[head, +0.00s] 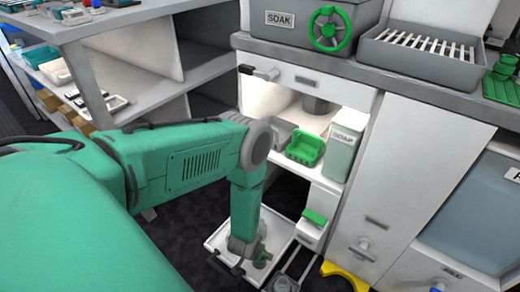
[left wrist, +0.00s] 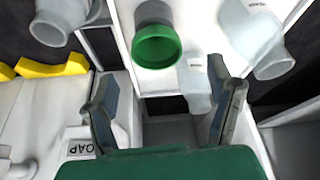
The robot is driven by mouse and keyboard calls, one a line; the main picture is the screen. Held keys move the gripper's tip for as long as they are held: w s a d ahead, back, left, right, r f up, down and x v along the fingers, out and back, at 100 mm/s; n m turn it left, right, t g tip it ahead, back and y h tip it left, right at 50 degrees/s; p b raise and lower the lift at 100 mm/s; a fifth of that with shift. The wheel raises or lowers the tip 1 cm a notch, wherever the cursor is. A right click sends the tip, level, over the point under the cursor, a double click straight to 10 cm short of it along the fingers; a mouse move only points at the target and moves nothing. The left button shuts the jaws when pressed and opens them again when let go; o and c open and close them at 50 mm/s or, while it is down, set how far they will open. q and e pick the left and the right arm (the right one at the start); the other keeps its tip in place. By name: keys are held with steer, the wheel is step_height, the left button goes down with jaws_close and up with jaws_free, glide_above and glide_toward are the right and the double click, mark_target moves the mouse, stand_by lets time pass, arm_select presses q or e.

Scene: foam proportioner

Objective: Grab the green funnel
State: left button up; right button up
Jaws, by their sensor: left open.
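In the left wrist view, a round green, open-mouthed piece with a grey body (left wrist: 156,45) looks like the green funnel. It is on or over a white surface, beyond my fingertips. My left gripper (left wrist: 164,88) is open, with nothing between its two fingers. In the head view, my left arm reaches down to the gripper (head: 262,257), low by a white tray (head: 218,240) in front of the cabinet. I cannot make out the funnel in the head view. My right gripper is not in view.
Pale bottles (left wrist: 252,38) flank the green piece in the left wrist view, with another bottle (left wrist: 195,82) near the right finger. In the head view, a soap container (head: 346,145) and green dish (head: 305,149) stand on the cabinet shelf. A yellow piece (head: 343,276) lies below.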

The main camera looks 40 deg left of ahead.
arm_select(q)
steer(key=f, duration=0.1)
steer(key=f+b, duration=0.2)
steer(key=shift+w+d+f, duration=0.25)
steer(key=shift+d, duration=0.05)
steer(key=shift+w+a+f+b, duration=0.25)
steer(key=shift+f+b, duration=0.1)
steer(key=shift+f, duration=0.1)
steer(key=shift+w+a+f+b, duration=0.1)
steer(key=shift+a+f+b, duration=0.2)
steer(key=shift+f, duration=0.15)
steer(key=shift+d, duration=0.1)
steer(key=shift+w+d+r, duration=0.1)
steer(key=shift+d+r, duration=0.1)
steer(key=c, duration=1.1)
